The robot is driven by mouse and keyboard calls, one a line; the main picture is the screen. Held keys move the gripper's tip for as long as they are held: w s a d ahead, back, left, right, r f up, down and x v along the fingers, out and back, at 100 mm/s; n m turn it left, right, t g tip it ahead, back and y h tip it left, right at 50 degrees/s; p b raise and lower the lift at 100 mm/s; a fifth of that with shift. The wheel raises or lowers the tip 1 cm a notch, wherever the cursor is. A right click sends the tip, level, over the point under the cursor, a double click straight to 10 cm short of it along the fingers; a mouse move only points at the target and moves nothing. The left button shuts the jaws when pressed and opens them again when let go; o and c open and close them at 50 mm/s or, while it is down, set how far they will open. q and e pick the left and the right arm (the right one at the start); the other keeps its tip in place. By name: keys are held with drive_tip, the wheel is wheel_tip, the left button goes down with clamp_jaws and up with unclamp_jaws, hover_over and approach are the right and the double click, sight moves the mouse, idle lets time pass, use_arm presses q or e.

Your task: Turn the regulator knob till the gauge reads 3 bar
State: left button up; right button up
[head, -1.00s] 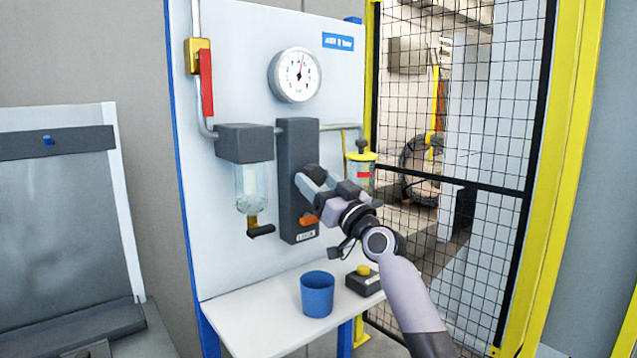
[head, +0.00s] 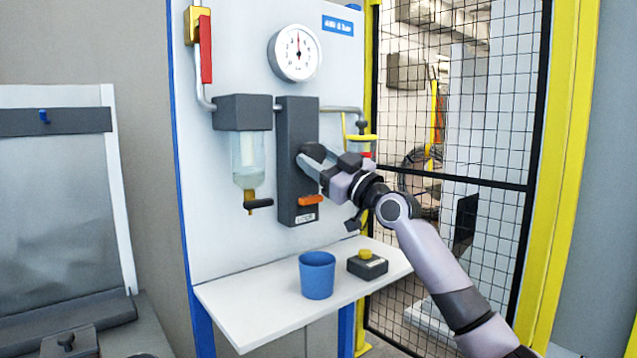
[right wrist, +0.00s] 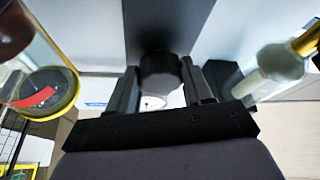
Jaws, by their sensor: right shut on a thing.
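The pressure gauge (head: 295,53) is a round white dial high on the panel. My right gripper (head: 312,162) is at the dark regulator block (head: 297,115) below the gauge. In the right wrist view, my right gripper's two fingers (right wrist: 163,88) stand on either side of the dark round regulator knob (right wrist: 160,72) and are shut on it. In the head view the fingers and wrist largely hide the knob. My left gripper is not in view.
An orange lever (head: 310,200) sits just below the gripper. A clear filter bowl (head: 248,158) hangs to the left, and a yellow-topped bowl (head: 362,143) is close behind my wrist. A blue cup (head: 317,274) and yellow button box (head: 367,264) stand on the white shelf (head: 240,310).

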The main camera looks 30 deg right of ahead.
drive_tip(key=shift+d+f+n+y+b, duration=0.15)
drive_tip(key=shift+f+n+y+b, duration=0.25)
drive_tip(key=shift+n+b, duration=0.2)
drive_tip(key=n+b, duration=0.1)
drive_tip(key=n+g+y+b, duration=0.1)
drive_tip(key=n, duration=0.1)
drive_tip(key=shift+r, duration=0.25)
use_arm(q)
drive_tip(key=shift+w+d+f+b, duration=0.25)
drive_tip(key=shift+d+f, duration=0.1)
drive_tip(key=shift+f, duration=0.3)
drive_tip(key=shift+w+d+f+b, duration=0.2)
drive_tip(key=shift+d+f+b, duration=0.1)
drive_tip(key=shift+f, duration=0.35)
use_arm(e)
drive_tip(key=shift+r+n+g+y, duration=0.1)
drive_tip(key=shift+n+g+y, duration=0.3)
drive_tip(key=shift+n, duration=0.55)
drive_tip(key=shift+r+n+g+y, duration=0.1)
drive_tip(key=shift+n+g+y, duration=0.25)
drive_tip(key=shift+n, duration=0.6)
drive_tip(key=o, duration=1)
drive_tip(key=shift+o, duration=0.2)
